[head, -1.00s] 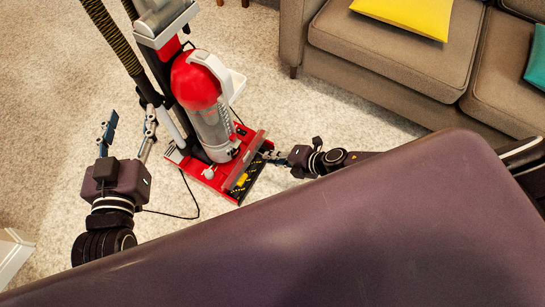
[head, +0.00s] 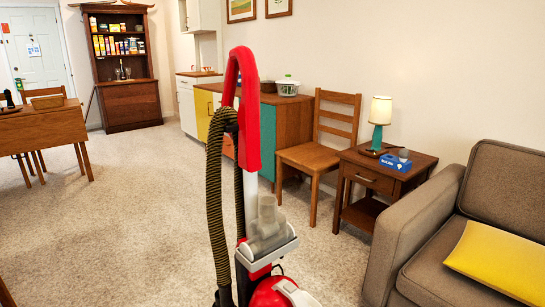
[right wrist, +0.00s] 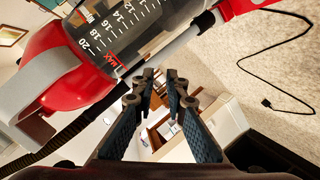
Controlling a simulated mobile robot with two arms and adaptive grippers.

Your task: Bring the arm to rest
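My right gripper (right wrist: 160,76) shows in the right wrist view. Its two fingers are apart with nothing between them; the room shows through the gap. The red vacuum cleaner (right wrist: 62,62) is close beyond the fingers, with its clear, scaled dust bin (right wrist: 110,35) at the upper left. In the head view the upright vacuum cleaner (head: 250,110) stands in front of me, its red handle up and its base cut off by the lower edge. Neither of my grippers shows in the head view, and the left one is in no current view.
A grey sofa (head: 415,225) with a yellow cushion (head: 497,262) is at the right. A side table (head: 385,172) with a lamp (head: 380,118) and a chair (head: 322,140) stand along the wall. A hutch (head: 125,75) is far back. A black cord (right wrist: 280,65) lies right.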

